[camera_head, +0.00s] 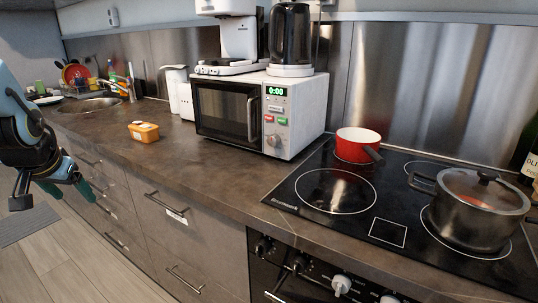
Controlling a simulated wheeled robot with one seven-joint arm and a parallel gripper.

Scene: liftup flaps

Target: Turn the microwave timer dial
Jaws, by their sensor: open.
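The white microwave (309,110) stands on the brown counter with its dark door shut. Its control panel on the right side of the front has a green display (276,91) reading 0:00 and small red and green buttons. My gripper (52,196) is at the far left, in front of the counter edge, pointing down, open and empty. It is far from the microwave.
A coffee maker and a black kettle (290,35) stand on the microwave. A red pot (357,145) and a lidded pot (472,208) sit on the cooktop to the right. An orange container (144,132) is on the counter at left. Counter before the microwave is clear.

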